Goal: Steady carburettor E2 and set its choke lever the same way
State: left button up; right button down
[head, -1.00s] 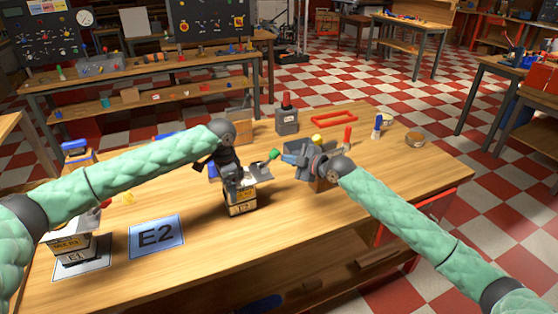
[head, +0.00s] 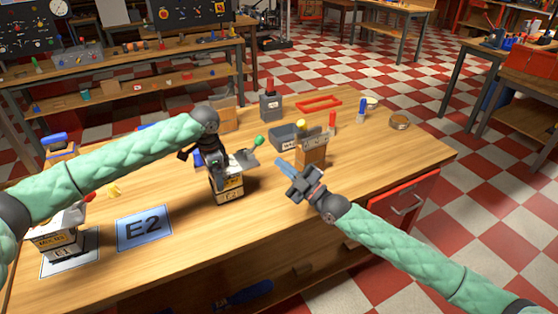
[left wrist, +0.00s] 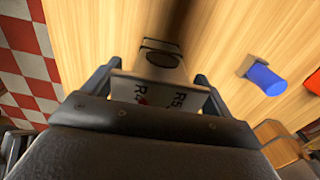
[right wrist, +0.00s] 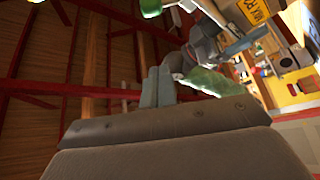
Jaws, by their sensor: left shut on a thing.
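Carburettor E2 (head: 228,192), a pale block with a yellow label and dark top, stands on the bench, right of the blue E2 card (head: 144,229). Its choke lever ends in a green knob (head: 259,140) and points up and right. My left gripper (head: 222,172) is shut on the carburettor from above; the left wrist view shows its pale body (left wrist: 160,62) between the fingers. My right gripper (head: 282,165) is shut and empty, right of the carburettor and apart from the lever. Its fingers (right wrist: 158,86) lie together in the right wrist view. Carburettor E1 (head: 58,240) stands at the left on a white card.
Behind my right gripper are a grey bin (head: 287,137) and a brown wooden holder (head: 312,150). A grey block (head: 271,105), a red frame (head: 320,103) and a round dish (head: 400,121) stand farther back.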

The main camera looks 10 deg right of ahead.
aim_at(260, 139)
jog(key=w+a+r, duration=0.1)
jog(key=w+a, duration=0.3)
jog(key=w, duration=0.5)
jog(key=shift+a, duration=0.4)
jog(key=shift+f+m, duration=0.1)
jog(key=shift+m, duration=0.2)
jog(key=shift+w+d+f+m+t+h, duration=0.1)
jog(key=shift+d+f+m+t+h, duration=0.15)
jog(key=shift+m+t, duration=0.45)
jog(key=shift+w+d+f+m+t+h, duration=0.15)
jog(key=shift+d+m+t+h, duration=0.2)
jog(key=shift+m, duration=0.55)
jog(key=shift+a, duration=0.1)
jog(key=shift+s, duration=0.15)
